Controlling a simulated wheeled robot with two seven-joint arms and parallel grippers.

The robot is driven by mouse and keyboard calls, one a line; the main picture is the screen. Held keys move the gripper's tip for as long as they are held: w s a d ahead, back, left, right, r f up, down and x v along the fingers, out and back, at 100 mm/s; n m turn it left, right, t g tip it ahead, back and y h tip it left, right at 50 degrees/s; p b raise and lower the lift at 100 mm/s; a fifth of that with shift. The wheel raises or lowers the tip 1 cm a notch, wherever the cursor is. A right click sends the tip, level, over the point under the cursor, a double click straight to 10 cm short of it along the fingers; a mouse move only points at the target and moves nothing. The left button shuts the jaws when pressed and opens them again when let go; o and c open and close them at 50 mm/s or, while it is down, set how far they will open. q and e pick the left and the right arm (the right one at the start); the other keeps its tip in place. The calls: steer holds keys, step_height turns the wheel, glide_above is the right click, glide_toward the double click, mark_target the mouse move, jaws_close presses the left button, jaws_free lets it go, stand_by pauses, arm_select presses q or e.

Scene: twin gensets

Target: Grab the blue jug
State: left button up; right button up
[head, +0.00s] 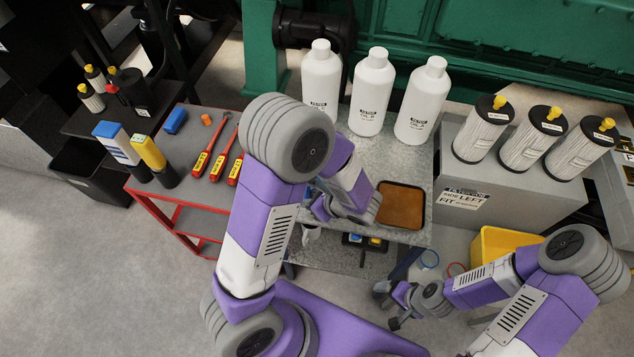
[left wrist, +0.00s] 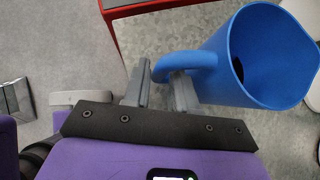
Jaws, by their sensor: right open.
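The blue jug (left wrist: 262,58) fills the upper right of the left wrist view, its open mouth turned to the right. Its handle loops to the left, in between the fingers of my left gripper (left wrist: 160,80). In the head view my left arm covers that area, and I cannot make out the jug there. My right gripper (head: 389,306) is open and empty, low right of centre in the head view, away from the jug.
A grey metal table (head: 345,147) bears several white bottles and a brown tray (head: 400,205). A red-framed cart (head: 190,222) with screwdrivers stands left of it. A yellow bin (head: 497,248) is near my right arm. Filters stand on a grey box (head: 530,195). Floor is clear at lower left.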

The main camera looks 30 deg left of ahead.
arm_select(q)
steer(key=shift+x, duration=1)
jaws_close()
steer(key=shift+r, duration=0.15)
